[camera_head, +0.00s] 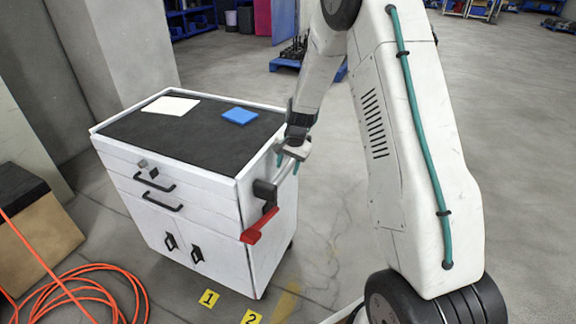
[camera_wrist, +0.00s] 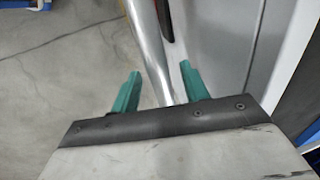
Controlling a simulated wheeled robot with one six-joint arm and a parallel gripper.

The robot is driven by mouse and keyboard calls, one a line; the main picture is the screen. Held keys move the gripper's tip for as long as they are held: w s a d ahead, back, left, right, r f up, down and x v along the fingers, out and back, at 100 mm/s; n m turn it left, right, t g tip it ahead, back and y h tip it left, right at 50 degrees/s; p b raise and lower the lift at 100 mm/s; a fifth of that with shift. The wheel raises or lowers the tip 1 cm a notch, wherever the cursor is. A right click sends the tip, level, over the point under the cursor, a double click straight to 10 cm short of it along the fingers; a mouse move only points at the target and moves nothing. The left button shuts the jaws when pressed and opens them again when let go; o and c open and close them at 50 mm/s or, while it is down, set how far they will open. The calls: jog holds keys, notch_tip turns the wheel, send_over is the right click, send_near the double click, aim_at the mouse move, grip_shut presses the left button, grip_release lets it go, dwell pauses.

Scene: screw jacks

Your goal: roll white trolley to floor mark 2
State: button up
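The white trolley (camera_head: 200,200) stands at left in the head view, with a black top, drawers and doors. Its metal push handle (camera_head: 284,172) sticks out on the right side. My gripper (camera_head: 288,163) is at this handle. In the wrist view, the green fingers of my gripper (camera_wrist: 160,86) are apart, with the handle bar (camera_wrist: 150,45) running between them; gaps show beside the bar, so it is not clamped. Floor mark 2 (camera_head: 251,317) is a yellow tag in front of the trolley, cut by the bottom edge. Floor mark 1 (camera_head: 209,298) lies left of it.
An orange hose (camera_head: 85,290) and a box (camera_head: 40,230) are at left. Floor (camera_head: 325,230) right of the trolley is clear.

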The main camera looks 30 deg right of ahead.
jog(key=shift+r, duration=0.1)
notch_tip(320, 180, up, 8)
jog(key=s, duration=0.1)
jog(key=shift+s+d+f, duration=0.15)
jog(key=shift+d+f, duration=0.1)
jog(key=shift+d, duration=0.2)
dwell(0.4)
jog(key=s+a+r+n, duration=0.3)
jog(key=s+r, duration=0.4)
jog(key=s, duration=0.5)
jog(key=s+a+r+n+h, duration=0.1)
jog(key=s+a+r+n, duration=0.3)
jog(key=s, duration=0.9)
jog(key=s+a+r+n, duration=0.3)
jog(key=s+a+r, duration=0.2)
jog(key=s+r, duration=0.4)
jog(key=s, duration=0.4)
jog(key=shift+r+n, duration=0.3)
jog(key=shift+r, duration=0.05)
jog(key=shift+s, duration=0.1)
